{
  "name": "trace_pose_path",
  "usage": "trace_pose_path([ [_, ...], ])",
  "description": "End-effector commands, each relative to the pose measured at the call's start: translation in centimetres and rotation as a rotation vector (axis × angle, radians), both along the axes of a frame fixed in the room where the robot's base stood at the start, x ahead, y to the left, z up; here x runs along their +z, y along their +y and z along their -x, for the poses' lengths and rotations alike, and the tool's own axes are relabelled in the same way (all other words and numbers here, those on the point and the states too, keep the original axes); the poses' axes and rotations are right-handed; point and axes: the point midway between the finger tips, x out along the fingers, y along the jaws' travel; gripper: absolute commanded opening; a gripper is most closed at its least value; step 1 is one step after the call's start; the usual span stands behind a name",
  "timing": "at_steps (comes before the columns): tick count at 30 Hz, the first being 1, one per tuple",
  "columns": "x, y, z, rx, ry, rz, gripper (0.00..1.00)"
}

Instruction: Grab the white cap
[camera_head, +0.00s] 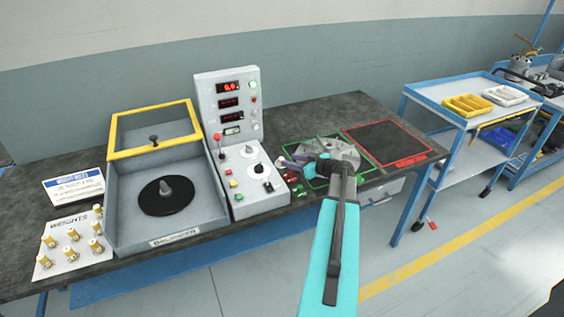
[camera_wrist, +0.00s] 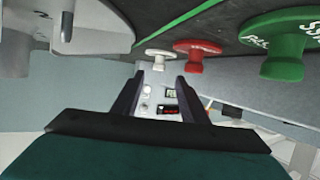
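The white cap (camera_wrist: 158,55) is a small stemmed knob on the dark bench surface, which fills the top of the wrist view. My gripper (camera_wrist: 159,77) is open and empty. Its two dark fingers are apart, with the white cap just beyond the tips and between them in the picture; I see no contact. A red cap (camera_wrist: 196,57) stands beside the white one, and a larger green cap (camera_wrist: 283,58) is farther right. In the head view my gripper (camera_head: 304,163) is low over the bench by the green-outlined area, partly hiding the caps.
A grey metal impeller (camera_head: 343,150) lies in the green outline, close to my gripper. The control panel (camera_head: 240,140) rises to the left, beside the balancer (camera_head: 160,215). The red-outlined area (camera_head: 388,140) is empty. A blue cart (camera_head: 430,100) with trays stands right.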

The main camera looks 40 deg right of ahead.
Motion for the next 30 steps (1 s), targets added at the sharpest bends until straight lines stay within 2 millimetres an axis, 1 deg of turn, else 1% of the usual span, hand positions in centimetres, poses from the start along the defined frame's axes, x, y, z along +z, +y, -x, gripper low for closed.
trace_pose_path([
  [14,-0.1,-0.1,-0.4,-0.001,0.000,-0.001,0.40],
  [17,-0.2,-0.2,-0.9,-0.001,0.001,-0.001,0.40],
  [30,-1.7,-0.3,-4.5,0.000,0.001,-0.001,0.40],
])
